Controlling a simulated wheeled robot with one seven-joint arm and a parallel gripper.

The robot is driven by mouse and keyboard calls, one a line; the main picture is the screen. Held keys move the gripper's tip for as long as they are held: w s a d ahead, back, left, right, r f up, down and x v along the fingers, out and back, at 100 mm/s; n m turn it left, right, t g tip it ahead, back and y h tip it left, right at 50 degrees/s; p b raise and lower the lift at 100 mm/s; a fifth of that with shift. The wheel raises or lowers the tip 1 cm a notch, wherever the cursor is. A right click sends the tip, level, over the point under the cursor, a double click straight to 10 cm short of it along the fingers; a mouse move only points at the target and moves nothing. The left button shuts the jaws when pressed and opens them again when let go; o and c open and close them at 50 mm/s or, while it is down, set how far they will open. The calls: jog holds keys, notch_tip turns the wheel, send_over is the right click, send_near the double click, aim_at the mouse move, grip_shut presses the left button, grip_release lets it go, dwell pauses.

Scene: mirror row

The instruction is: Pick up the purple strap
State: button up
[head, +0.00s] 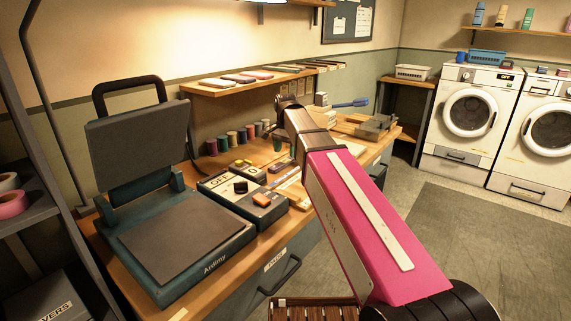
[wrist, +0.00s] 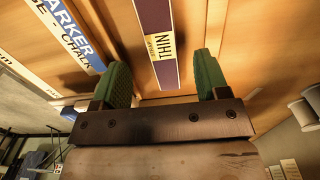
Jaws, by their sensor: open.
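In the wrist view a flat, dark purple strap (wrist: 146,18) with a pale label reading "THIN" lies on a wooden surface. My gripper (wrist: 163,82) has green fingertips set wide apart, one on each side of the strap. The strap's near end lies between the fingers, and nothing is gripped. I cannot tell how much height is left between the fingertips and the wood. In the head view my pink arm reaches over the workbench, and I cannot make out the strap there.
In the wrist view a blue-and-white labelled strip (wrist: 65,35) lies left of the strap; pale spools (wrist: 308,112) are at right. In the head view a heat press (head: 180,245), a control box (head: 240,203) and thread spools (head: 232,138) stand on the bench, below a wall shelf (head: 225,90).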

aim_at(286, 161)
notch_tip(286, 161, down, 4)
jog(key=shift+w+f, duration=0.1)
jog(key=c, duration=1.1)
